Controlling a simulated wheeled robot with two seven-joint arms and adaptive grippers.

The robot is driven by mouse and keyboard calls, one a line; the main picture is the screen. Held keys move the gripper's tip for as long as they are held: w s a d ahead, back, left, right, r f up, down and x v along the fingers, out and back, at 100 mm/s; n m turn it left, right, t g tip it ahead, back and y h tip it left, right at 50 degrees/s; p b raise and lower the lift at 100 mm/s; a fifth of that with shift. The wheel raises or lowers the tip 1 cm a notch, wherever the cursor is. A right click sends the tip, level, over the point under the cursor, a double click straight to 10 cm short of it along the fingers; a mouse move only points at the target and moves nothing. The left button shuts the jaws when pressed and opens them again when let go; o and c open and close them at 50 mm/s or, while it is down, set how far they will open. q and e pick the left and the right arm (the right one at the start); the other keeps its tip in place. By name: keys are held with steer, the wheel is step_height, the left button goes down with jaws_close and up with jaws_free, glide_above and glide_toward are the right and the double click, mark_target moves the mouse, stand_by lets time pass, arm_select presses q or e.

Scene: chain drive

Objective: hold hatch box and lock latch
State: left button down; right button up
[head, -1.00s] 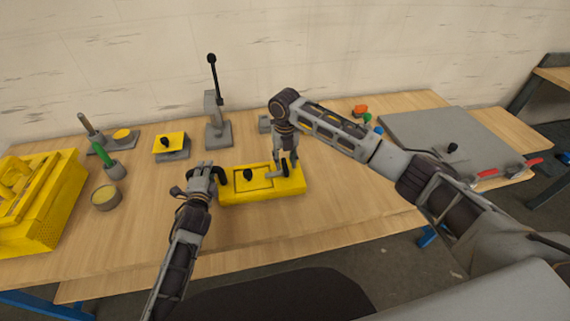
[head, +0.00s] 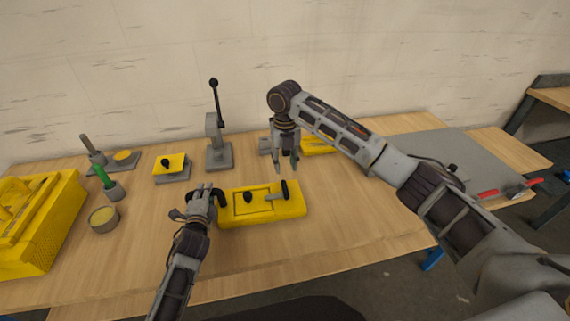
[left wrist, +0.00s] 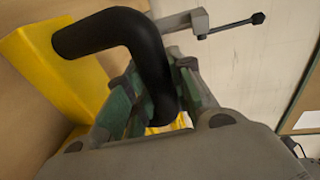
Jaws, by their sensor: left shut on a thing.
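The yellow hatch box (head: 235,214) lies on the table in the head view. A black knob (head: 248,197) sits on its rectangular hatch. The grey latch lever (head: 276,196) lies near the hatch's right edge, pointing left. My left gripper (head: 217,196) is shut on the black left handle, which shows large in the left wrist view (left wrist: 140,50). A second black handle (head: 285,190) is at the box's right end. My right gripper (head: 285,169) is open and empty, above and behind the box's right part, apart from the latch.
A grey lever stand (head: 218,155) and a small yellow-topped stand (head: 170,165) are behind the box. A green-handled tool (head: 104,179), a round tin (head: 103,219) and a large yellow case (head: 40,235) are at the left. A grey slab (head: 430,160) is at the right.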

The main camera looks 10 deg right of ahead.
arm_select(q)
steer(key=shift+f, duration=0.1)
steer(key=c, duration=1.1)
jaws_free()
steer(key=shift+c, duration=0.2)
steer(key=shift+s, duration=0.2)
steer(key=v, duration=1.1)
steer(key=shift+s, duration=0.25)
